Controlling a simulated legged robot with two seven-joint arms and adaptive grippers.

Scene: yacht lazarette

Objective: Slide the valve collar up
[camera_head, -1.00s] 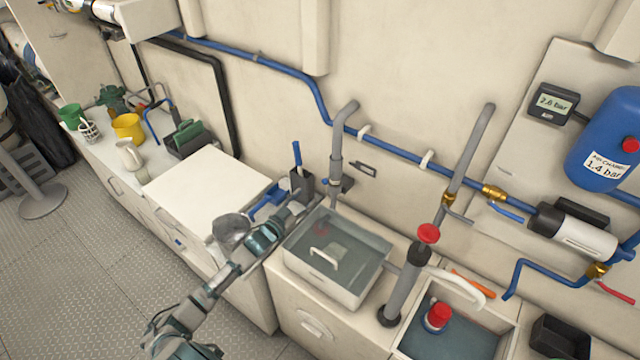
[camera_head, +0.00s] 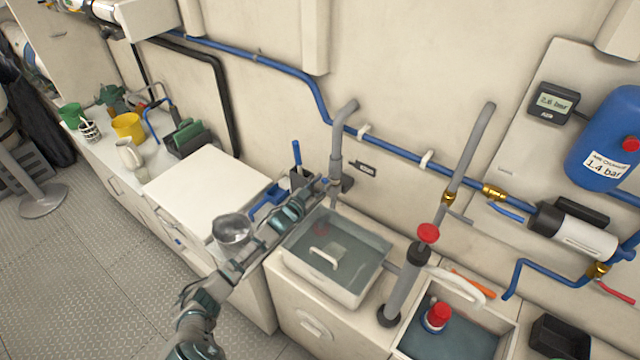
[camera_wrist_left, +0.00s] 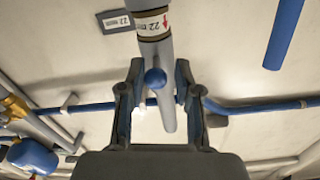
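The grey standpipe (camera_head: 342,125) rises along the wall behind the clear-sided basin. Its thicker grey collar (camera_head: 336,170) sits low on it, partly hidden by my gripper. In the left wrist view the collar (camera_wrist_left: 156,50) carries a "22" label band with a red arrow, and a round blue knob (camera_wrist_left: 155,78) shows in front of it. My left gripper (camera_head: 328,186) is at the collar's height. In the wrist view its fingers (camera_wrist_left: 158,82) are open, one on each side of the knob and pipe. I cannot tell whether they touch. My right gripper is out of view.
The water-filled basin (camera_head: 290,253) stands right of my left arm. A dark holder with a blue-handled tool (camera_head: 297,153) is close left of the pipe. A red-topped pump (camera_head: 428,234) stands farther right. A blue pipe (camera_head: 400,152) runs along the wall.

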